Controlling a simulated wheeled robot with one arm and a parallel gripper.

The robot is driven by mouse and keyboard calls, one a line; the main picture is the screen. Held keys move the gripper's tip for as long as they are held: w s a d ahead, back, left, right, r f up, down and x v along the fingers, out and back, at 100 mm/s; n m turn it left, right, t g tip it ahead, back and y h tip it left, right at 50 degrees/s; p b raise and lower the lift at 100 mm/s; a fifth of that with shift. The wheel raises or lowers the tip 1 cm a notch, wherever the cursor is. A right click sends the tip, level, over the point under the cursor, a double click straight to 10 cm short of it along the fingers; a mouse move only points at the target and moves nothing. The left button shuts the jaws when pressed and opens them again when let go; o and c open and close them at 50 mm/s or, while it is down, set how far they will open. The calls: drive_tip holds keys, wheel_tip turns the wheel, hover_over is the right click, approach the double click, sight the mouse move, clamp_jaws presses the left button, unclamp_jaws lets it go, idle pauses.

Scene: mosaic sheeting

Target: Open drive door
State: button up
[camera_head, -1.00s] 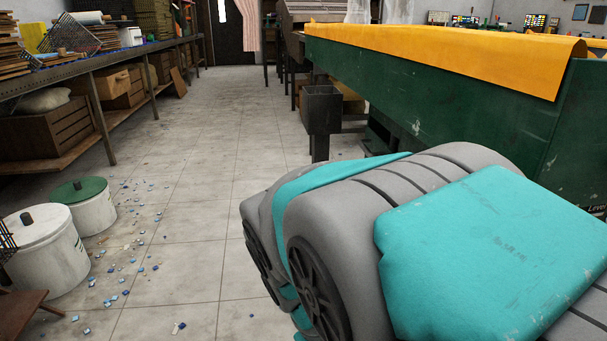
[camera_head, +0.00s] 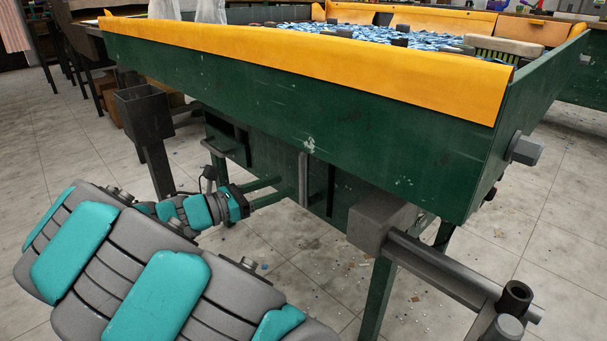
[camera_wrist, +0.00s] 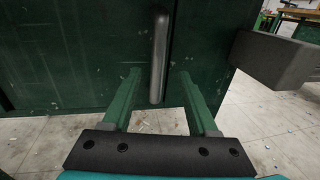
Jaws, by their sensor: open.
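The drive door is a dark green panel (camera_wrist: 80,55) under the green machine body, with a vertical grey bar handle (camera_wrist: 158,50) near its right edge. The handle also shows in the head view (camera_head: 303,180). My gripper (camera_wrist: 158,75) is open, its two green fingers apart and pointing at the panel. In the wrist view the handle's lower part lies between the fingertips; I cannot tell whether they reach around it. In the head view my gripper (camera_head: 281,189) is just left of the handle. The door looks shut.
A grey block and shaft (camera_head: 430,262) stick out right of the door, and the block (camera_wrist: 275,62) is close right of my gripper. A tray with an orange rim (camera_head: 320,55) lies above. Tiled floor is open at right.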

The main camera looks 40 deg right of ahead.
sight(304, 199)
drive_tip(key=d, duration=0.5)
drive_tip(key=d+b, duration=0.1)
drive_tip(key=d, duration=0.1)
drive_tip(key=shift+s+d+r, duration=0.1)
drive_tip(key=shift+s+d, duration=0.2)
drive_tip(key=shift+c, duration=0.3)
clamp_jaws()
idle(0.9)
